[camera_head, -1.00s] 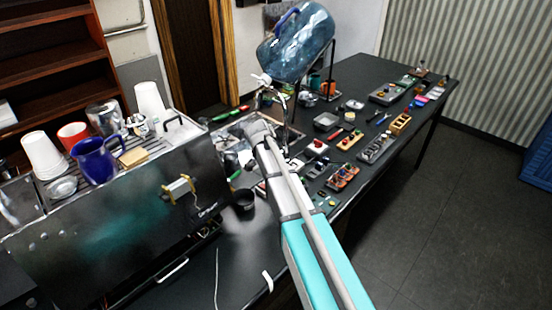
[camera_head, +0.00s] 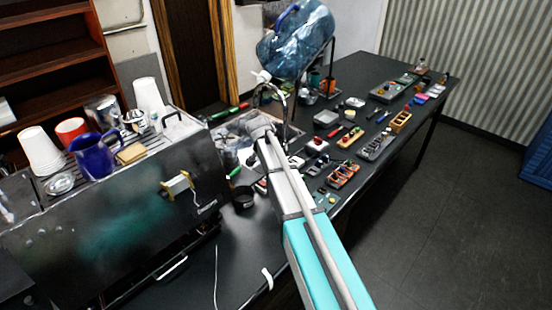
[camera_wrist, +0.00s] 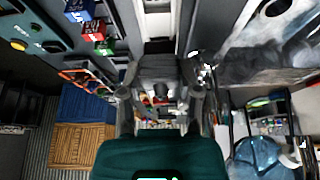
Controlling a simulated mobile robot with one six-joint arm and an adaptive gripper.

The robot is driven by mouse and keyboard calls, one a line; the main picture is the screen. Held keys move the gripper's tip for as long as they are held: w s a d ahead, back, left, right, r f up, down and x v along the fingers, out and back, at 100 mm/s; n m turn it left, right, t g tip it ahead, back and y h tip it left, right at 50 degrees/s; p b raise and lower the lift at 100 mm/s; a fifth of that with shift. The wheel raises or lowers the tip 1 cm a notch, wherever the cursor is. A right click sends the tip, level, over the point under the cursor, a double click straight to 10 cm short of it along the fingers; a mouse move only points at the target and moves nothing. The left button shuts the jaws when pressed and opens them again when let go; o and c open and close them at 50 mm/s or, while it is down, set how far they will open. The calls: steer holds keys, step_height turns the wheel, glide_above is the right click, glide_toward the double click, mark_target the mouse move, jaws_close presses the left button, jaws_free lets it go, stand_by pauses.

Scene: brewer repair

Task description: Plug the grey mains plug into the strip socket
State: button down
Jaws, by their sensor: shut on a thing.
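My gripper (camera_wrist: 160,95) fills the middle of the wrist view, its fingers closed on a dark grey block (camera_wrist: 162,66), which looks like the grey mains plug. The plug's pins and far side are hidden. No socket openings are clear.
The steel brewer (camera_head: 120,215) stands at left with cups and a blue jug (camera_head: 93,155) on top. A large blue water bottle (camera_head: 296,40) is behind the gripper. Several small parts and trays cover the table (camera_head: 245,275) at right. A black cup (camera_head: 243,198) stands near my arm.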

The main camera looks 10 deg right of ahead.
steer(key=shift+f+b, duration=2.25)
steer(key=shift+f, duration=0.25)
steer(key=shift+r, duration=0.25)
steer(key=shift+s+f+b, duration=0.1)
steer(key=shift+f+b, duration=0.45)
steer(key=shift+f, duration=0.25)
stand_by(0.9)
steer(key=shift+c, duration=1)
jaws_free()
steer(key=shift+r, duration=0.1)
